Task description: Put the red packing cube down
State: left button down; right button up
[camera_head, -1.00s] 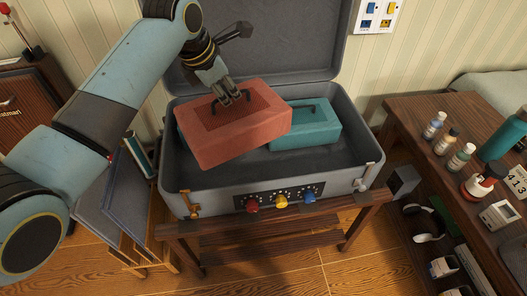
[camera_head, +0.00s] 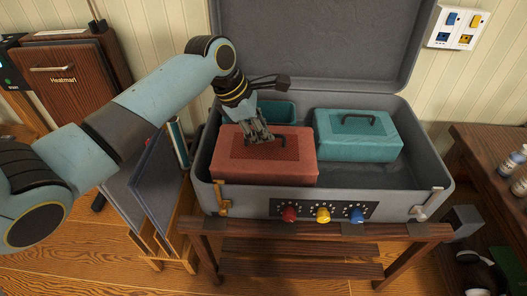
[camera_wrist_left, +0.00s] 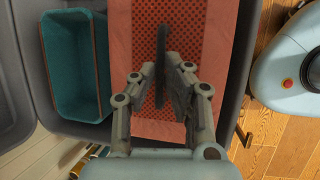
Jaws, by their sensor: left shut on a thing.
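The red packing cube (camera_head: 290,170) is in the left front part of the open grey suitcase (camera_head: 437,185), close to its front wall. I cannot tell whether its underside touches the suitcase floor. My left gripper (camera_head: 262,138) is above the cube and shut on its dark handle. In the left wrist view the handle (camera_wrist_left: 161,50) stands between the fingers (camera_wrist_left: 172,70), over the cube's mesh top (camera_wrist_left: 118,50). A teal packing cube (camera_head: 358,142) lies to the right in the suitcase, apart from the red one. My right gripper is out of view.
An open teal bin (camera_head: 277,112) stands behind the red cube; it also shows in the left wrist view (camera_wrist_left: 75,75). The suitcase rests on a wooden stand (camera_head: 300,250). Dark panels (camera_head: 155,180) lean at its left. A wooden desk (camera_head: 480,150) is at the right.

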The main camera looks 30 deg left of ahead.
aim_at(262, 147)
pick_arm(q)
notch_tip(262, 147, down, 5)
jog(key=shift+b, duration=0.85)
jog(key=shift+r, duration=0.15)
jog(key=c, duration=1.4)
grip_release()
jog(key=p+v, duration=0.5)
jog(key=v, duration=0.7)
